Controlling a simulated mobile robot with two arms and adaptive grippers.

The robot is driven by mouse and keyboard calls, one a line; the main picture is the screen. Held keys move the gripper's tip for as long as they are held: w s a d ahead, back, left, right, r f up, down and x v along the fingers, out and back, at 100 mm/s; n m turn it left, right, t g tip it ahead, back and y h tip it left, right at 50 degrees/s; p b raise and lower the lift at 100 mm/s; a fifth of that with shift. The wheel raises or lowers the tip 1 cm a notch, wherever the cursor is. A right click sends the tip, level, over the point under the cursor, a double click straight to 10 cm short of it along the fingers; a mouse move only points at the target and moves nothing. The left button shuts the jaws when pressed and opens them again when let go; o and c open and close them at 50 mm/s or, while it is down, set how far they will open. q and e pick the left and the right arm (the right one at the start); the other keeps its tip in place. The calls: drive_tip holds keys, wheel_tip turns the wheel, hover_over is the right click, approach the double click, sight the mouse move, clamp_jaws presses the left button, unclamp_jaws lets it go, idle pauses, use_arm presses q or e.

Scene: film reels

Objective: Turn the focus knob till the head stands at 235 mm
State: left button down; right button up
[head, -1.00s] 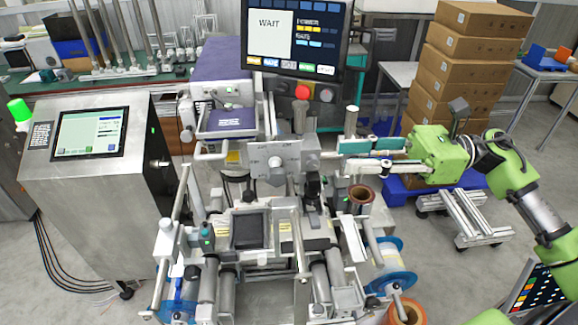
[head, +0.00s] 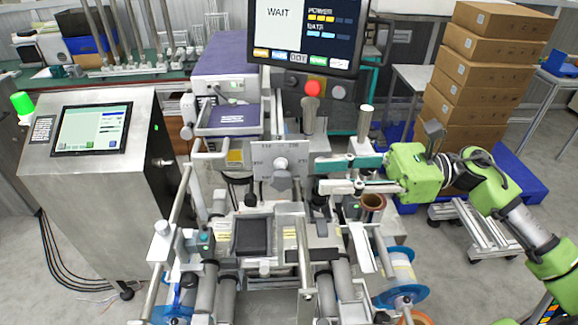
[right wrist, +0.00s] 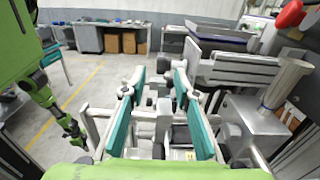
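The focus knob (head: 281,163) is a small round grey knob on the front of a grey scale plate (head: 262,185) in the middle of the machine, in the head view. The scale's figures are too small to read. My right gripper (head: 319,175) comes in from the right, its fingertips just right of the plate and apart from the knob. Its two teal-padded fingers stand apart, also in the right wrist view (right wrist: 158,110), with nothing gripped between them. I cannot make out the knob surely in the wrist view.
The screen (head: 305,35) reads WAIT above a red button (head: 312,88). An upright metal post (head: 364,122) stands just behind the right fingers. A brown roll (head: 373,203) sits below my right gripper. Stacked cartons (head: 485,75) are behind it. A panel cabinet (head: 90,165) stands left.

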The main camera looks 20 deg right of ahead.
sight(289, 173)
drive_tip(key=p+x, duration=0.3)
drive_tip(key=x, duration=0.3)
drive_tip(key=shift+w+a+r, duration=0.1)
drive_tip(key=shift+w+a, duration=0.05)
drive_tip(key=shift+a, duration=0.05)
drive_tip(key=shift+w+a, duration=0.15)
drive_tip(key=shift+a, duration=0.3)
drive_tip(key=shift+f, duration=0.25)
clamp_jaws()
drive_tip(key=shift+w, duration=0.1)
